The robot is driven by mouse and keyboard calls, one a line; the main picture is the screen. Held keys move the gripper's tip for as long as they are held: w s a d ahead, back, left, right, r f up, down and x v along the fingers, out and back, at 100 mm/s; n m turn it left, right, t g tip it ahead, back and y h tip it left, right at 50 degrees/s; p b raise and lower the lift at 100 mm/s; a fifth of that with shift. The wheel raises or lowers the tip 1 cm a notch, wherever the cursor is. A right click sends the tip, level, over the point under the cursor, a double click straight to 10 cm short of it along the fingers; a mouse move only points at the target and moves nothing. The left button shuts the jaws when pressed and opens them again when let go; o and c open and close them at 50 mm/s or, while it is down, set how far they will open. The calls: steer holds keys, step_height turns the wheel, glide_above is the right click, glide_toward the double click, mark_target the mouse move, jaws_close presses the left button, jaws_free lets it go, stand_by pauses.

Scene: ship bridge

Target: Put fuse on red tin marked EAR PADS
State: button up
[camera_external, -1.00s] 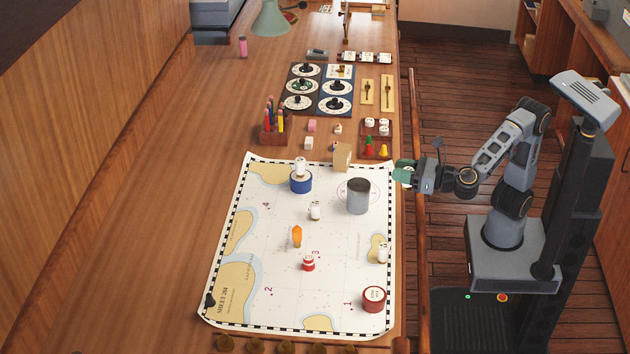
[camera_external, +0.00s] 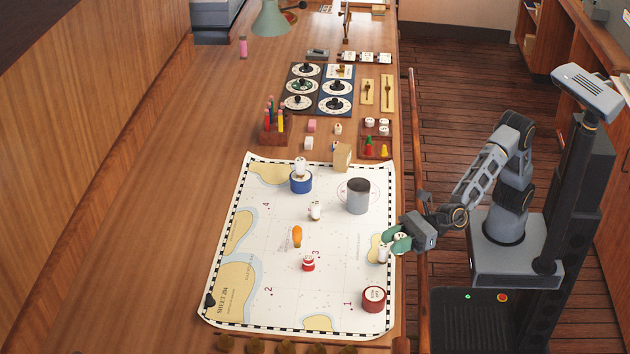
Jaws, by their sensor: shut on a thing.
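My gripper (camera_external: 397,242), with green fingers, is low at the right edge of the chart. It is shut on a small white thing, seemingly the fuse (camera_external: 399,239), mostly hidden by the fingers. A red tin (camera_external: 374,301) with a white label on its lid stands at the chart's lower right, below my gripper in the picture. Nothing is on the labelled red tin's lid.
A white piece (camera_external: 383,253) stands on the chart (camera_external: 280,290) right beside my gripper. A grey tin (camera_external: 358,198), a blue tin (camera_external: 301,184) with a white piece on top, another white piece (camera_external: 315,211) and an orange piece (camera_external: 297,236) stand on the chart. Its lower middle is clear.

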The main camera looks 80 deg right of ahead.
steer(key=w+a+f, duration=0.1)
steer(key=f, duration=0.1)
steer(key=w+a+f, duration=0.1)
steer(key=w, duration=0.1)
steer(key=w+a+f, duration=0.1)
steer(key=a+f, duration=0.1)
steer(key=shift+w+f+p, duration=0.25)
steer(key=shift+f+p, duration=0.05)
steer(key=shift+w+a+f, duration=0.35)
steer(key=shift+a+f, duration=0.05)
steer(key=shift+f, duration=1.7)
steer(key=shift+f, duration=0.2)
steer(key=o, duration=0.9)
steer(key=shift+r, duration=0.2)
